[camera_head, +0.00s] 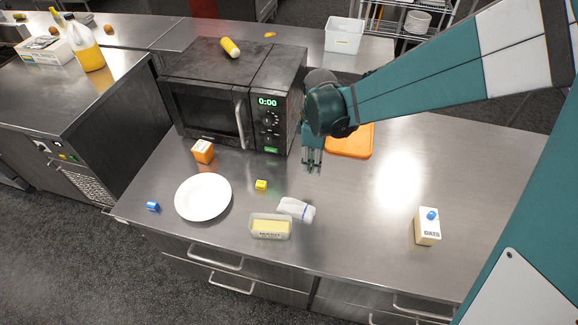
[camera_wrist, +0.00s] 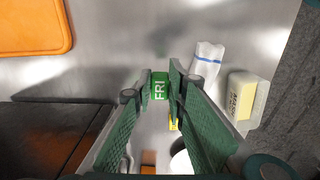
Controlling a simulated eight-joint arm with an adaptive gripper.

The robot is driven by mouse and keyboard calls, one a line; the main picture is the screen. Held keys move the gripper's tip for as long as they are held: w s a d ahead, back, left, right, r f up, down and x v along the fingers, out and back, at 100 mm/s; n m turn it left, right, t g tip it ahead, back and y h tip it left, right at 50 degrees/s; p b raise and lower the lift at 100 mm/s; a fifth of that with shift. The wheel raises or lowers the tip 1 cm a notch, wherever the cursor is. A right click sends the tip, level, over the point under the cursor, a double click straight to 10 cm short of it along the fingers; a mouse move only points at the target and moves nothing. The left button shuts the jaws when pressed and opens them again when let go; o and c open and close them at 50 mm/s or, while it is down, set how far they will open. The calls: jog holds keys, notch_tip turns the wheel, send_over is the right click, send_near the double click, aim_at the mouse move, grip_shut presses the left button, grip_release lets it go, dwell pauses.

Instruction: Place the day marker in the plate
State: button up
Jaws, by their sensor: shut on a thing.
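The day marker (camera_wrist: 160,88) is a small green block with white "FRI" lettering. In the wrist view it sits between the fingertips of my gripper (camera_wrist: 161,85), which is shut on it. In the head view my gripper (camera_head: 311,165) hangs above the counter, right of the microwave; I cannot make out the marker there. The plate (camera_head: 203,198) is white, round and empty, on the counter to the left and nearer the front edge. A white part of it shows low in the wrist view (camera_wrist: 181,162), partly hidden by a finger.
A yellow block (camera_head: 261,185), butter dish (camera_head: 270,228) and white bag (camera_head: 296,209) lie right of the plate. A blue block (camera_head: 153,207) and orange box (camera_head: 203,151) are near it. The microwave (camera_head: 235,95) stands behind. An orange board (camera_head: 350,142) and carton (camera_head: 427,227) are farther right.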

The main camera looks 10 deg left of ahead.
jog(key=shift+a, duration=0.1)
jog(key=s+a+p, duration=0.1)
jog(key=s+a, duration=0.1)
jog(key=a, duration=0.7)
jog(key=s+a+p, duration=0.1)
jog(key=s+a, duration=0.2)
jog(key=a, duration=0.6)
send_over(207, 200)
jog(key=shift+w+r+p, duration=0.1)
jog(key=shift+r+p, duration=0.3)
jog(key=shift+p, duration=0.05)
jog(key=shift+f, duration=0.1)
jog(key=shift+f, duration=3.05)
jog(key=shift+f, duration=1.9)
jog(key=shift+f, duration=0.15)
